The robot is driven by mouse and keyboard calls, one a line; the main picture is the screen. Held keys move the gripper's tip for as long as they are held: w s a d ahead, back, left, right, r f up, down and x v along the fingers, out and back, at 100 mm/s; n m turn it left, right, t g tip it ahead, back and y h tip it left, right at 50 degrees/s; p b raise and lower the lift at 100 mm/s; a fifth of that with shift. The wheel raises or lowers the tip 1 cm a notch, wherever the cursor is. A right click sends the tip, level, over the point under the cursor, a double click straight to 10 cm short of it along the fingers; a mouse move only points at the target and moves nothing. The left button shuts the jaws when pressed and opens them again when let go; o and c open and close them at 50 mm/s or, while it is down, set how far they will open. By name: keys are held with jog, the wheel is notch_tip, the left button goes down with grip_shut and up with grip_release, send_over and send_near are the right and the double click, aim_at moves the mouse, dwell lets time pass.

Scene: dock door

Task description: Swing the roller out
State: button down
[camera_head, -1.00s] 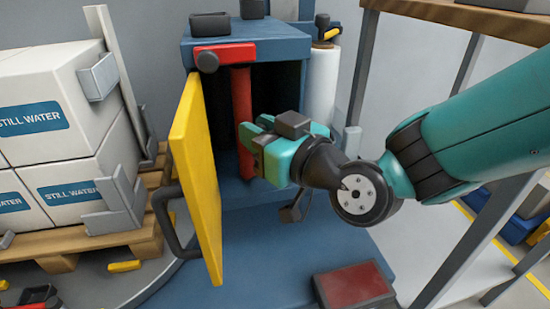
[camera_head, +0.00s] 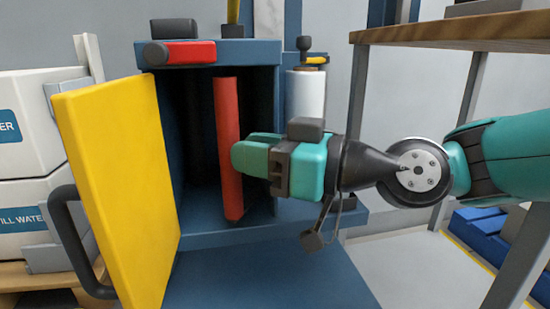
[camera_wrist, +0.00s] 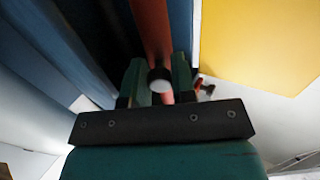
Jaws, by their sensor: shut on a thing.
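The red roller (camera_head: 229,150) stands nearly upright, slightly tilted, at the mouth of the dark opening in the blue cabinet (camera_head: 275,135). My gripper (camera_head: 240,158) reaches in from the right and is shut on the roller at about mid-height. In the wrist view the roller (camera_wrist: 152,30) runs up between the two teal fingers (camera_wrist: 158,85), with a pale round end or spot between them. The far finger is partly hidden in the head view. The yellow door (camera_head: 120,190) of the cabinet hangs open to the left.
The door's dark handle (camera_head: 75,240) sticks out to the left. White boxes (camera_head: 25,125) stand behind it. A white roll (camera_head: 305,97) stands right of the cabinet. A wooden-topped shelf frame (camera_head: 450,28) rises at right, near my arm.

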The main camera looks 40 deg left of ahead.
jog(key=shift+w+d+n+g, duration=0.15)
jog(key=shift+n+g, duration=0.25)
jog(key=shift+g, duration=0.2)
jog(key=shift+w, duration=0.1)
jog(key=c, duration=0.9)
grip_release()
jog(key=shift+w, duration=0.1)
